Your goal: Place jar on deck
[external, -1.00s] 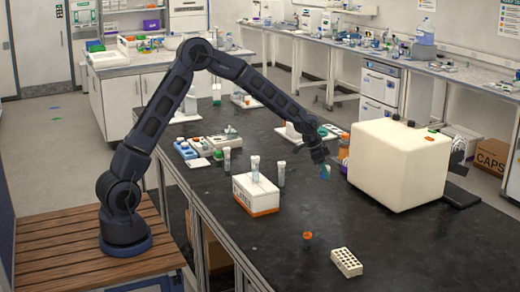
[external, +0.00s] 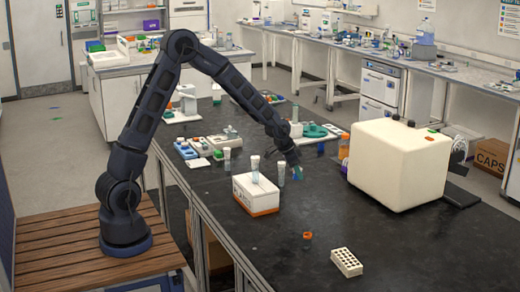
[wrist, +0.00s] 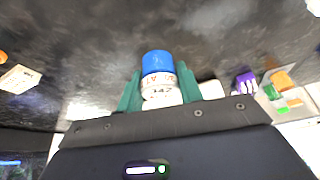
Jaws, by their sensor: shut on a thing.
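The jar (wrist: 158,72), with a blue lid and a white labelled body, is between the green fingers of my gripper (wrist: 158,92) in the wrist view. My gripper is shut on it. In the external view my gripper (external: 297,171) is low over the black bench, right of the white carton; the jar is too small and covered there to make out clearly. A pale board with a green round piece (external: 315,131) lies behind my gripper. Another pale tray (external: 224,140) with small parts lies farther left. I cannot tell which of these is the deck.
A white carton (external: 256,197) has a clear tube on it, with more tubes beside it. A large cream box (external: 400,165) fills the bench's right side. A white rack (external: 346,263) and an orange-capped vial (external: 307,237) are at the front.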

